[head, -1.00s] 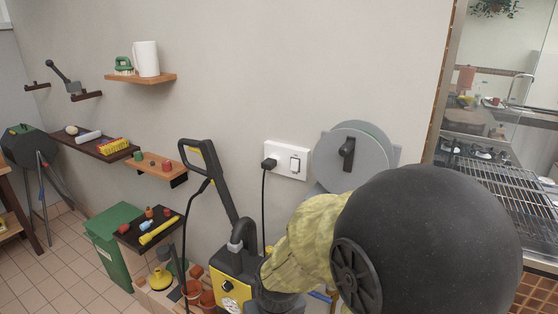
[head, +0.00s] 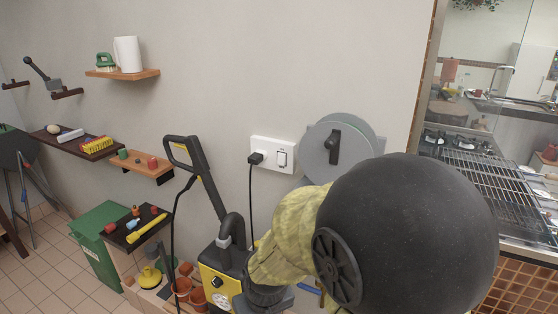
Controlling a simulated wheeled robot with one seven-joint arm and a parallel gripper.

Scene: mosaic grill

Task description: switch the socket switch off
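The white wall socket (head: 271,154) is on the wall near the middle of the head view. A black plug with a cord sits in its left half. The socket switch (head: 283,158) is a white rocker with a dark outline on the right half; its position is too small to tell. My arm, with a large black rounded part and a yellow cover, fills the lower right, below and right of the socket. My gripper cannot be made out.
A grey round reel (head: 330,148) is mounted just right of the socket. A yellow and black pressure washer (head: 222,270) stands below it. Small shelves (head: 122,73) line the wall at left. A green bin (head: 98,240) stands on the floor. A grill (head: 490,185) is at right.

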